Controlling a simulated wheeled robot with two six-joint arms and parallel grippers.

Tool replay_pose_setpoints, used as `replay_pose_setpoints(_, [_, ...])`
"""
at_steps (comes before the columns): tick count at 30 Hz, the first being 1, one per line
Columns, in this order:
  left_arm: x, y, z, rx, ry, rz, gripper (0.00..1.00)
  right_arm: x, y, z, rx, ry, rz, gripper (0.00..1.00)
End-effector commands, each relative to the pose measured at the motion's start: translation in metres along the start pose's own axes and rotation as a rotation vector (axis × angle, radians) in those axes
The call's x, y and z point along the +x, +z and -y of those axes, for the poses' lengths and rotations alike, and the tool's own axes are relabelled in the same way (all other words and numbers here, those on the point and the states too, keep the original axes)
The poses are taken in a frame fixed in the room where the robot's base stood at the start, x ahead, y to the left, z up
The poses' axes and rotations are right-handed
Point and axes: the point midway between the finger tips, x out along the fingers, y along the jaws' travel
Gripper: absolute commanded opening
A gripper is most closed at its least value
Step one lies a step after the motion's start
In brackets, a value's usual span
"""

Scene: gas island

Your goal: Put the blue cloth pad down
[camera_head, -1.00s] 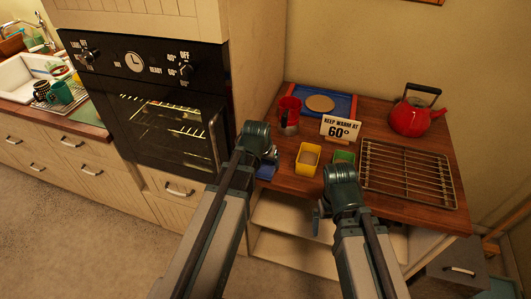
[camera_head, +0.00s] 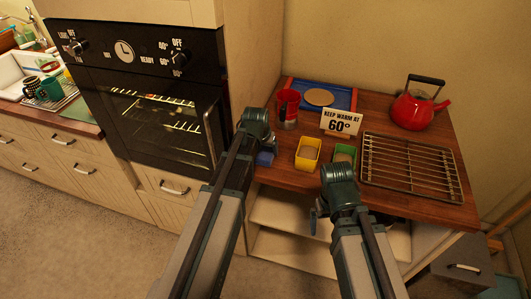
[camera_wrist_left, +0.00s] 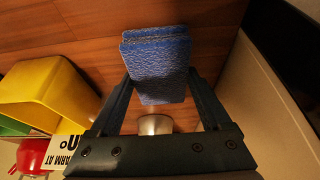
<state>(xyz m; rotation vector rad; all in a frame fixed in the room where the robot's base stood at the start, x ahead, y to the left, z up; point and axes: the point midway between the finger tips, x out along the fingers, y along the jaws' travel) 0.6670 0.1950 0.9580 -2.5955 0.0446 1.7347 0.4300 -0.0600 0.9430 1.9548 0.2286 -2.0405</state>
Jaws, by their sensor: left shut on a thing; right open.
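The blue cloth pad (camera_wrist_left: 157,65) is pinched between the fingers of my left gripper (camera_wrist_left: 160,82) in the left wrist view, with the wooden worktop (camera_wrist_left: 95,35) behind it. In the head view, my left gripper (camera_head: 262,146) is at the worktop's left front part, and the pad (camera_head: 265,159) shows partly below it. I cannot tell whether the pad touches the wood. My right gripper (camera_head: 319,213) is open and empty in front of the worktop's front edge; its fingers are partly hidden by its wrist.
A yellow container (camera_head: 308,154), a green container (camera_head: 345,153), a red mug (camera_head: 287,106) and a "keep warm at 60°" sign (camera_head: 341,122) stand nearby. A wire rack (camera_head: 412,168) and red kettle (camera_head: 412,111) are at right. The oven (camera_head: 150,115) stands left. A blue tray (camera_head: 341,98) lies behind.

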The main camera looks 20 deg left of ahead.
Motion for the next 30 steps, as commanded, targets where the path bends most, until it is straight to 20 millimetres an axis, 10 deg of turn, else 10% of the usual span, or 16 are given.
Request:
replay_pose_setpoints(8, [0.002, 0.001, 0.000, 0.000, 0.000, 0.000, 0.27, 0.002, 0.000, 0.000, 0.000, 0.000, 0.000, 1.00])
replay_pose_setpoints(9, [0.002, 0.001, 0.000, 0.000, 0.000, 0.000, 0.83, 0.003, 0.000, 0.000, 0.000, 0.000, 0.000, 1.00])
replay_pose_setpoints(12, [0.001, 0.001, 0.000, 0.000, 0.000, 0.000, 1.00, 0.001, 0.000, 0.000, 0.000, 0.000, 0.000, 1.00])
replay_pose_setpoints(30, [-0.023, -0.002, 0.000, 0.000, 0.000, 0.000, 1.00, -0.021, 0.001, -0.002, 0.000, 0.000, 0.000, 1.00])
